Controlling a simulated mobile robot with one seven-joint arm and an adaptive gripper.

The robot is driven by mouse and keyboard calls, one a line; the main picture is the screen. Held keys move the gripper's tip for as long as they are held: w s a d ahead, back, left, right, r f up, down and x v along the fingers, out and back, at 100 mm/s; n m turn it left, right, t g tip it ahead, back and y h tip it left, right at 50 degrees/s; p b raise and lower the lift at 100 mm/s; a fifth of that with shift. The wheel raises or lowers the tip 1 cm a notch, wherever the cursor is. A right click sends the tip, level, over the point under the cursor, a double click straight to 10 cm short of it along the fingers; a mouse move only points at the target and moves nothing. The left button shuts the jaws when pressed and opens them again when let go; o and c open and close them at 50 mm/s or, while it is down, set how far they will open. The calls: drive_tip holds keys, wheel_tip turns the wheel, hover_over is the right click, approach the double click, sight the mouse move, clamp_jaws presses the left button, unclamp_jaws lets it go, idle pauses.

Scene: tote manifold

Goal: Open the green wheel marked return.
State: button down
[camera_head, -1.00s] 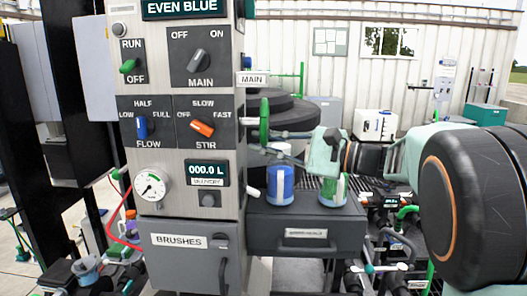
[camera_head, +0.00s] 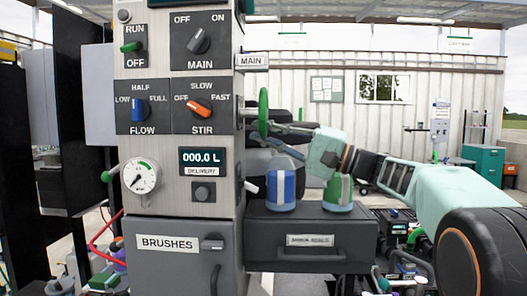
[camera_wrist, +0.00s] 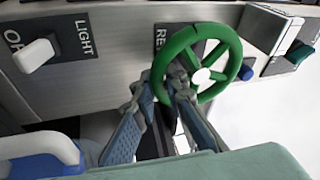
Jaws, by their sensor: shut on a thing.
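The green wheel (camera_wrist: 197,62) with a white hub sits on the panel's side face in the wrist view. Beside it is a dark label (camera_wrist: 161,38) whose visible letters start with "RE"; the rest is hidden behind the wheel. In the head view the wheel shows nearly edge-on (camera_head: 263,112) at the right side of the panel. My gripper (camera_wrist: 176,80) has its fingers closed on the wheel's near left rim, and it also shows in the head view (camera_head: 275,128) reaching in from the right. Its exact contact is partly hidden.
A white lever (camera_wrist: 37,55) by a "LIGHT" label is left of the wheel. Below the wheel, a blue-wrapped jar (camera_head: 281,190) and a green one (camera_head: 338,192) stand on a dark drawer box (camera_head: 310,237). The control panel (camera_head: 170,62) has several knobs.

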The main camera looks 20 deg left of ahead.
drive_tip(key=shift+w+a+n+g+b, duration=0.15)
drive_tip(key=shift+n+g+b, duration=0.15)
drive_tip(key=shift+n, duration=0.35)
drive_tip(key=shift+w+d+n+g+b, duration=0.1)
drive_tip(key=shift+w+n+g+b, duration=0.1)
drive_tip(key=shift+n+g, duration=0.3)
drive_tip(key=shift+w+a+n+g+b, duration=0.1)
drive_tip(key=shift+w+n+g+b, duration=0.1)
drive_tip(key=shift+n, duration=0.55)
drive_tip(key=shift+y, duration=0.3)
drive_tip(key=c, duration=2.2)
unclamp_jaws()
drive_tip(key=shift+r, duration=0.1)
drive_tip(key=shift+c, duration=0.2)
drive_tip(key=shift+r, duration=0.1)
